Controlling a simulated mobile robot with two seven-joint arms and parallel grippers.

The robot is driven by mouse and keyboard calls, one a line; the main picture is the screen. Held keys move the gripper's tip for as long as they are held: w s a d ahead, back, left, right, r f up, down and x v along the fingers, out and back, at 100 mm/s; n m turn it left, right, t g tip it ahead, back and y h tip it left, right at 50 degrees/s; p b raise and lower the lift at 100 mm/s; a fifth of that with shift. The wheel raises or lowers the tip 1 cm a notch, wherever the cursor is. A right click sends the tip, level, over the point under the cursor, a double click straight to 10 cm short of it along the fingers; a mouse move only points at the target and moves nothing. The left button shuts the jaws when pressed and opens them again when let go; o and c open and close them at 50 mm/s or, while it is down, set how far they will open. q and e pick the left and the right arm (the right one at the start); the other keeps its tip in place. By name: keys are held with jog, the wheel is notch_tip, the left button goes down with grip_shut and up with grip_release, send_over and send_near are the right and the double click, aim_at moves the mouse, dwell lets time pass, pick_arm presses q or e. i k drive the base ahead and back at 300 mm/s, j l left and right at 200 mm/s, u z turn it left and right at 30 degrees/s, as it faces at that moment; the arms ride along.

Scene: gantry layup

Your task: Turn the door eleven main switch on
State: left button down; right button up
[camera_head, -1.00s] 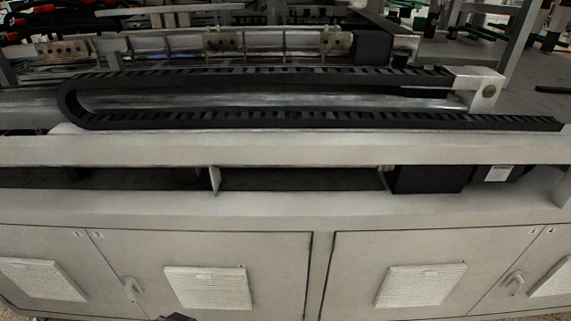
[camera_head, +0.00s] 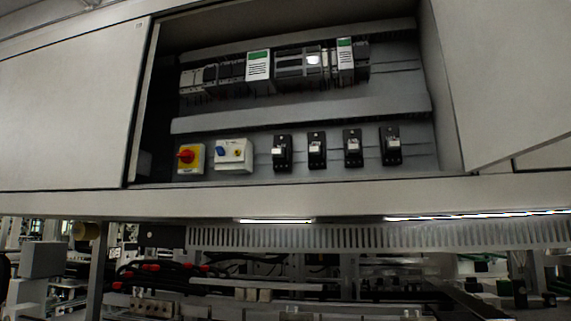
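An open overhead cabinet (camera_head: 300,196) shows its inside in the head view. A red rotary switch knob on a yellow plate (camera_head: 190,158) sits at the lower left of the cabinet; it looks like a main switch. I cannot read a door number on it or tell its setting for sure. Neither of my grippers is in the head view.
A white unit with a blue socket (camera_head: 234,155) is right of the red knob, then several black breakers (camera_head: 317,150). Modules (camera_head: 258,65) fill the upper rail. Cabinet doors flank the opening, the left panel (camera_head: 65,105) and right door (camera_head: 510,75). Machinery and cables lie below.

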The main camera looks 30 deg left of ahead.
aim_at(187, 156)
jog(key=u, duration=1.4)
